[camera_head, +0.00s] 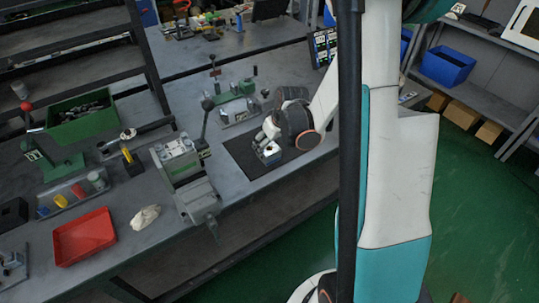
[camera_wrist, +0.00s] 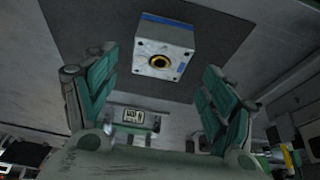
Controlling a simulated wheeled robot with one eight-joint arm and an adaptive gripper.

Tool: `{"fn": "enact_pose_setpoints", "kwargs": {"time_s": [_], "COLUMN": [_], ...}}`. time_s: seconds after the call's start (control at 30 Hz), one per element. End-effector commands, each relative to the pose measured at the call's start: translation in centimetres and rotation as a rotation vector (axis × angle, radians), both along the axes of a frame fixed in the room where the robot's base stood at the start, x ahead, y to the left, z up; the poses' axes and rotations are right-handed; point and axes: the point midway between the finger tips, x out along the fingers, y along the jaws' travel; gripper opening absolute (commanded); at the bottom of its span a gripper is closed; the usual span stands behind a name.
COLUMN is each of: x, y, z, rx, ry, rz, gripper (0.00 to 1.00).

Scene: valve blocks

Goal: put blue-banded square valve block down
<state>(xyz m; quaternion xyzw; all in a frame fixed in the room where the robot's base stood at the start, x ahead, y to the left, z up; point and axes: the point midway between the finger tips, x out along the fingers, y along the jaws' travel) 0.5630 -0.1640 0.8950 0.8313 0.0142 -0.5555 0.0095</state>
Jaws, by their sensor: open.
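The blue-banded square valve block (camera_wrist: 164,48) is a pale grey block with a blue stripe and a dark round bore with a brassy ring. It rests on the dark mat (camera_wrist: 85,20) just beyond my fingertips in the wrist view. My gripper (camera_wrist: 160,62) is open, with a green-padded finger on either side and clear gaps to the block. In the head view the block (camera_head: 270,153) sits on the black mat (camera_head: 243,153), under my gripper (camera_head: 266,138) and partly hidden by it.
A grey vise (camera_head: 185,170) stands left of the mat, with a red tray (camera_head: 84,237) and a white rag (camera_head: 145,217) further left. A green fixture (camera_head: 237,100) stands behind the mat. The bench's front edge is close to the mat.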

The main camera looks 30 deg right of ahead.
Motion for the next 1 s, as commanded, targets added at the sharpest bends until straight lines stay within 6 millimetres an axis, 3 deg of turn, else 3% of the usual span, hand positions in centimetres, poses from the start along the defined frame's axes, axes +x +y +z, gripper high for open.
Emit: {"fn": "enact_pose_setpoints", "kwargs": {"time_s": [0.3,0.57,0.83,0.9,1.0], "x": [1.0,1.1,1.1,1.1,1.1], "y": [-0.1,-0.1,-0.1,-0.1,-0.1], "z": [-4.4,-4.5,-4.5,-4.5,-4.5], "rx": [0.0,0.0,0.0,0.0,0.0], "ry": [0.0,0.0,0.0,-0.001,-0.001], "rz": [0.001,0.0,0.0,0.0,0.0], "gripper": [0.77,0.77,0.15,0.09,0.09]}}
